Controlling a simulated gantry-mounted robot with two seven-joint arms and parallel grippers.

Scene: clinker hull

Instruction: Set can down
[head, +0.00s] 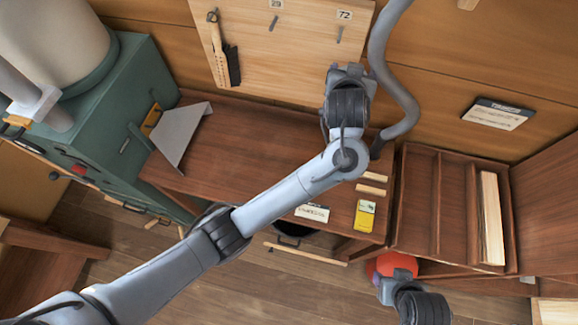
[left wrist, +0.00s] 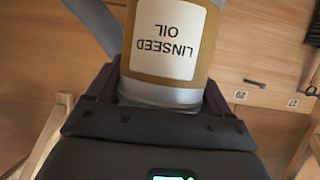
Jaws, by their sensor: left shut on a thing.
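The can (left wrist: 168,35) has a tan band and a white label reading LINSEED OIL, upside down in the left wrist view. A grey metal rim shows at its near end. My left gripper (left wrist: 162,98) is shut on the can, with a dark finger on each side. In the head view my left arm reaches over the brown workbench (head: 240,135) towards the wall, and its wrist hides the fingers and the can. Part of my right arm shows at the lower right, but its fingers are not seen.
A yellow box (head: 365,215) and a white label card (head: 313,212) lie near the bench's front edge. A wooden divided tray (head: 420,200) stands to the right. A grey hose (head: 398,95) hangs beside my left wrist. A green machine (head: 125,100) stands left. A red round object (head: 395,263) is below.

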